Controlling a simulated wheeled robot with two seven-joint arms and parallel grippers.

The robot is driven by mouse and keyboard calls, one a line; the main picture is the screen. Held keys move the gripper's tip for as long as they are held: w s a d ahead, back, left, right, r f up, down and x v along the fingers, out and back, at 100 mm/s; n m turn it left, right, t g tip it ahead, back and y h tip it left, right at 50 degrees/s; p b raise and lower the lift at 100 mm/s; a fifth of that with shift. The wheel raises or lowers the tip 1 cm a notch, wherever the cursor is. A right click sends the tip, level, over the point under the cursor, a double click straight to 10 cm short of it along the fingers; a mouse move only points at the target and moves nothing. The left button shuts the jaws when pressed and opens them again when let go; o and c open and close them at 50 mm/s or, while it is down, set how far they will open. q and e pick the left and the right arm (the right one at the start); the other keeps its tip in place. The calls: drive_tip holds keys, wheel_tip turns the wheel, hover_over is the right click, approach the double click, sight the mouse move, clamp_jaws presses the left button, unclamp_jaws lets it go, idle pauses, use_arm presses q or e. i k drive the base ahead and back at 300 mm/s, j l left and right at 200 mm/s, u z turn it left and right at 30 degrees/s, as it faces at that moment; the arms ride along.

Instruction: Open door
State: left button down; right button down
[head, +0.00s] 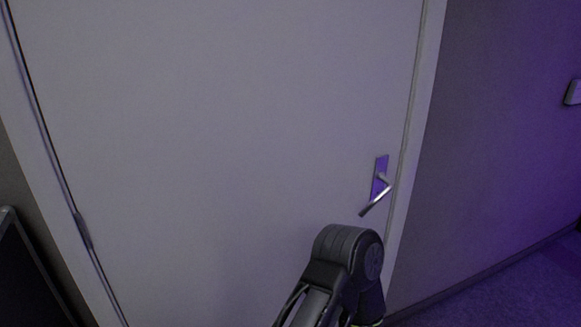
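A pale grey door (210,130) fills most of the head view and sits flush in its frame, so it looks closed. Its metal lever handle (375,202) is on the right side, on an upright plate (380,168). The lever slants down to the left. A hinge (82,230) shows on the door's left edge. A dark link of one of my arms rises from the bottom, right of centre, just below the handle. No gripper fingers show, and nothing is seen touching the lever.
The door frame (423,80) borders a plain wall (490,130) on the right, with a small wall box (572,92) at the far right edge. Carpeted floor (530,285) is clear at lower right. A dark panel-like object (25,275) stands at lower left.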

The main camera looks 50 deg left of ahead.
sight(205, 149)
drive_tip(key=u, duration=1.95)
